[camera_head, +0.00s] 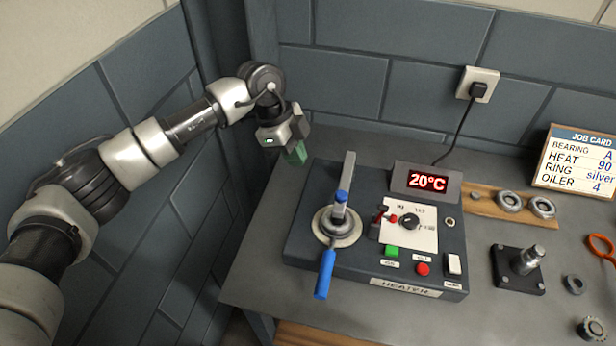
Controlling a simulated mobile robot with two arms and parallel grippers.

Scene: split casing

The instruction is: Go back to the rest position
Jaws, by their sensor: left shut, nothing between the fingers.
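My left arm comes in from the left, and my left gripper (297,153) is above the back left part of the bench, left of the heater. Its green-tipped fingers point down and are shut with nothing in them. It is apart from the heater (375,285), a dark box with a silver post, a blue-handled lever, a dial and buttons. The heater's display (427,181) reads 20°C. My right gripper does not show.
A job card (577,160) stands at the back right. Rings lie on a wooden board (485,203). A black block with a metal shaft (518,268), small parts and an orange-handled tool (600,247) are at the right. A plugged cord (455,135) runs to the display.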

